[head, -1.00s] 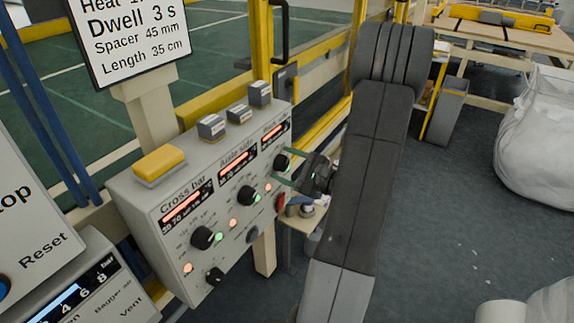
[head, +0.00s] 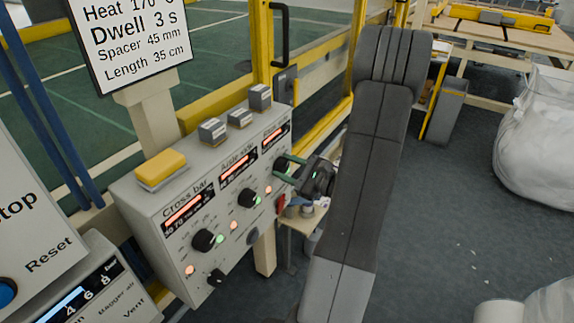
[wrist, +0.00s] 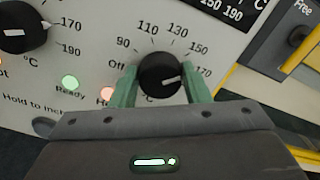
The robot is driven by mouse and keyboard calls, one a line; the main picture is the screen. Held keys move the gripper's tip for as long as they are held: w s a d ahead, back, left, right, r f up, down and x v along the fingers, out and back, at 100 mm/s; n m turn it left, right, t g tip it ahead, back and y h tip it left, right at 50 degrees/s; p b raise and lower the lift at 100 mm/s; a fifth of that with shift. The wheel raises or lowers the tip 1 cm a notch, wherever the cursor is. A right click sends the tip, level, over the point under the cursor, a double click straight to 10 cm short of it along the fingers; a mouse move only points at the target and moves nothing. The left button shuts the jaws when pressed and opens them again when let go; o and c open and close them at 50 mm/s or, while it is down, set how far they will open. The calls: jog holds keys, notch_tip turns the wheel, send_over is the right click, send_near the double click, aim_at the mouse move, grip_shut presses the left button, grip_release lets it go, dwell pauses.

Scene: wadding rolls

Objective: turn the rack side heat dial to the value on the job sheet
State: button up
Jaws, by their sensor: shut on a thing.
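The rack side heat dial, a black round knob (wrist: 160,74), is at the centre of the wrist view. Its white mark points right, toward 170 on the printed scale. My gripper's green fingers (wrist: 161,88) stand on either side of the knob, shut on it. In the head view my gripper (head: 289,168) is at the right end of the control panel, partly covering this dial (head: 280,163). The job sheet (head: 130,40) at upper left reads Heat, apparently 170 °C, its top line cut by the frame edge.
The grey panel (head: 150,205) also carries the Cross bar dial (head: 203,240) and the Angle side dial (head: 246,196), with lit displays above. A yellow button (head: 161,168) and several grey blocks sit on top. A yellow frame post (head: 262,50) rises behind.

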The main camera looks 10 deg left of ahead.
jog(key=shift+m+p, duration=1.15)
jog(key=shift+m, duration=0.95)
jog(key=o, duration=1)
jog(key=shift+c, duration=0.2)
jog(key=shift+d, duration=0.1)
jog(key=b+v, duration=0.1)
jog(key=v, duration=1.2)
jog(key=shift+d, duration=0.35)
